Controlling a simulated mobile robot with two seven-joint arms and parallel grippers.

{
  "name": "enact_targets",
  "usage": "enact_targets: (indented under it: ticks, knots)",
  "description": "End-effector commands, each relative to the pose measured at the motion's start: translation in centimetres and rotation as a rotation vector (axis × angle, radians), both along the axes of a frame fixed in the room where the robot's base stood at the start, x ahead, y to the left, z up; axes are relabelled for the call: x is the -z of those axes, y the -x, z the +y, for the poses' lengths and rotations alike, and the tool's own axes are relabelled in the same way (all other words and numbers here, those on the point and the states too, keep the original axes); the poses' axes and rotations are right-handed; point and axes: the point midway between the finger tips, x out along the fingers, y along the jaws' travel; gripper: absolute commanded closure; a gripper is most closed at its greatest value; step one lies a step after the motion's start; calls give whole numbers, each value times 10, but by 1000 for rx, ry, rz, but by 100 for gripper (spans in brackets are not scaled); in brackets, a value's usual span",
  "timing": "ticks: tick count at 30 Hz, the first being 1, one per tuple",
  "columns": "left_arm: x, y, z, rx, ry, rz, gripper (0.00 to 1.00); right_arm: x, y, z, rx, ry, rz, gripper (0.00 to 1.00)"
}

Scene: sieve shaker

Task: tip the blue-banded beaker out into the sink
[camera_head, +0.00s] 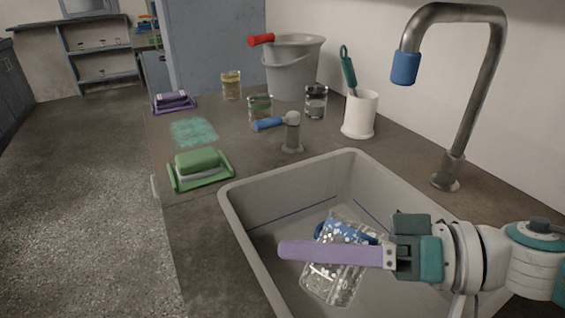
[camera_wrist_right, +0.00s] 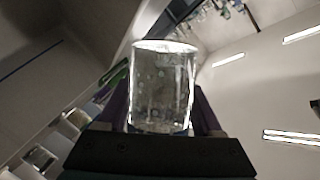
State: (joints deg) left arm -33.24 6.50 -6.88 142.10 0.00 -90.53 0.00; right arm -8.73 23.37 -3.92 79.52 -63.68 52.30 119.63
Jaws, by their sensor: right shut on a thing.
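The blue-banded beaker (camera_head: 333,284) is clear glass with pale specks, held tilted inside the outline of the sink (camera_head: 285,185). Its blue band shows at the upper end in the head view, and its clear end points down and slightly left. My right gripper (camera_head: 318,250) is shut on it, one purple finger crossing its near side. In the right wrist view the beaker (camera_wrist_right: 163,88) stands between the purple fingers, with a bright rim at the top and some blue low down. Whether anything is left inside, I cannot tell. My left gripper is not in view.
The tap (camera_head: 472,100) arches up at the sink's right. A blue-handled lever (camera_head: 291,135) stands behind the sink. Several beakers, a grey bucket (camera_head: 291,75) and a white cup (camera_head: 360,115) with a brush stand further back. A green sponge (camera_head: 198,161) lies on its tray at left.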

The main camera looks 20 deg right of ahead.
Motion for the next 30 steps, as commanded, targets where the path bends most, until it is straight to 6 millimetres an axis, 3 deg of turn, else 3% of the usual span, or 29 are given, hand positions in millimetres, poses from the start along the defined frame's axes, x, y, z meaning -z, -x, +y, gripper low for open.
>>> enact_targets:
  ticks: [30]
  knots:
    - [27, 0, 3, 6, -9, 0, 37, 7, 0, 1, 0, -118, 71, 100]
